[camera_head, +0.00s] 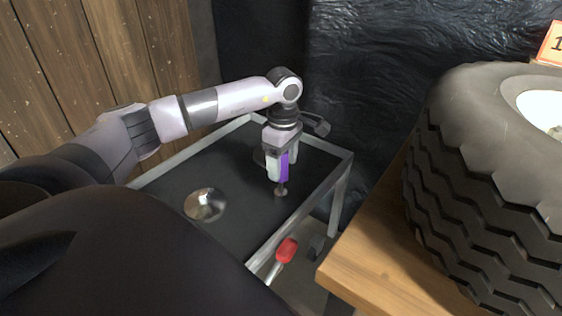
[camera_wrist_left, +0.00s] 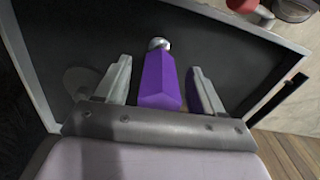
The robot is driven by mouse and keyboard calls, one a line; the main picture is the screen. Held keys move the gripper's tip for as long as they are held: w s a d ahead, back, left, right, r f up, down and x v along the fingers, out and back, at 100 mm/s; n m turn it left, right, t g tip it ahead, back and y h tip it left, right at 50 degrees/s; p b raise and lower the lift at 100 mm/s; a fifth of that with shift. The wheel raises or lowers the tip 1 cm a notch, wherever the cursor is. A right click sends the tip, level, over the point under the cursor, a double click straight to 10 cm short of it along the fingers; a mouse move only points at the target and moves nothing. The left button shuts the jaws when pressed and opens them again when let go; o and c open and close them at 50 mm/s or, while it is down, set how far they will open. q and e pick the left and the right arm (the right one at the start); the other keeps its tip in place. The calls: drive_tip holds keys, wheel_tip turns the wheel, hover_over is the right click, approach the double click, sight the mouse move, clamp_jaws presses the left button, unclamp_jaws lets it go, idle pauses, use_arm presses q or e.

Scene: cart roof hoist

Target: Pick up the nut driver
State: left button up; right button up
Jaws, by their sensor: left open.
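The nut driver (camera_head: 283,169) has a purple handle and a metal end, and stands roughly upright over the black cart top. My left gripper (camera_head: 280,162) points down with its fingers on either side of the handle. In the left wrist view, the purple handle (camera_wrist_left: 161,82) lies between the open fingers of the left gripper (camera_wrist_left: 160,72), with gaps showing on both sides. Its round metal end (camera_wrist_left: 159,43) shows beyond the fingertips. My right gripper is not in view.
The cart (camera_head: 233,237) has a black top and a pale metal rim. A shiny round dish (camera_head: 205,205) lies on it. A red-headed object (camera_head: 287,250) shows beside the cart's near right edge. A large tyre (camera_head: 470,150) rests on a wooden bench (camera_head: 375,270) at right.

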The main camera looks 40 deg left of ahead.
use_arm(q)
drive_tip(key=shift+f, duration=0.9)
drive_tip(key=shift+c, duration=0.3)
drive_tip(key=shift+r, duration=0.1)
clamp_jaws()
